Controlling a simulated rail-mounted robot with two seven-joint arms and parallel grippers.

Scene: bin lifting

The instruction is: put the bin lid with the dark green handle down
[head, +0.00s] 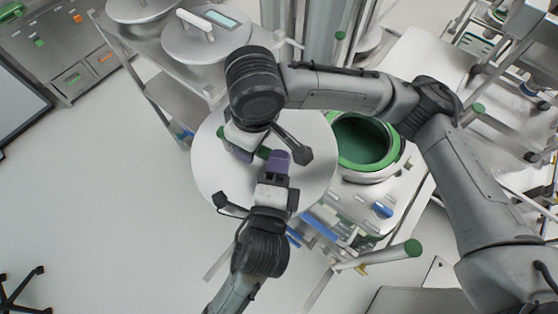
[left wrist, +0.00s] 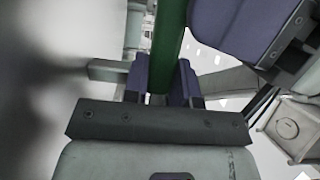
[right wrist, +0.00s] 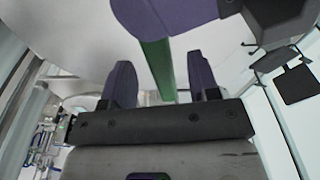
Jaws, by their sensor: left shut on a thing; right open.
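The bin lid (head: 212,172) is a large white disc with a dark green handle (head: 263,153). In the head view it hangs left of the open bin (head: 347,162) with the green rim. My left gripper (head: 275,160) is shut on the handle, which runs between its purple fingers in the left wrist view (left wrist: 168,60). My right gripper (head: 245,147) is open at the handle's other end. In the right wrist view the handle (right wrist: 158,65) shows between its spread fingers, with a left gripper finger close by. Contact with the right fingers cannot be told.
A metal cart (head: 158,85) at the upper left bears other round lids with pale handles (head: 195,24). Bare floor (head: 90,185) lies to the left. A green-capped bar (head: 385,254) juts out below the bin.

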